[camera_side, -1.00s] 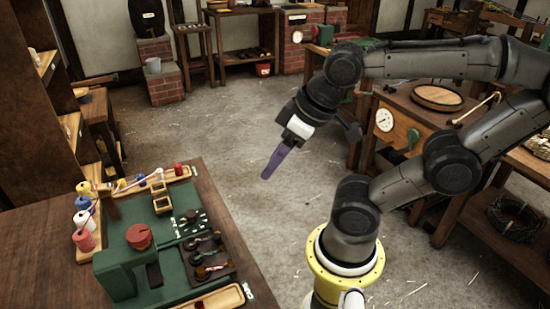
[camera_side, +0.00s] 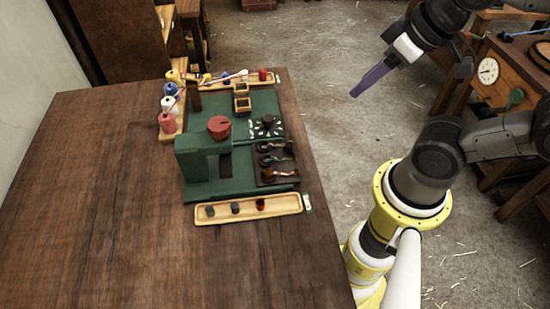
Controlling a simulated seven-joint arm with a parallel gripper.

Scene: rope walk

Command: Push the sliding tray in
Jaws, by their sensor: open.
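A green bench device (camera_side: 205,165) with a red knob (camera_side: 219,127) stands on the wooden table. A dark tray (camera_side: 262,180) with several small tools in it lies at the device's right side, near the table edge; it looks like the sliding tray, but I cannot tell how far out it is. My gripper (camera_side: 356,94), with purple fingers, is open and empty. It hangs over the floor, right of the table and well apart from the tray, tilted down to the left. The gap between the fingers does not show from this side.
A pale wooden tray (camera_side: 285,204) with three small pieces lies in front of the device. Several coloured spools (camera_side: 167,122) stand at its left. Two small wooden frames (camera_side: 242,104) are at the back. The table's left half (camera_side: 90,200) is bare.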

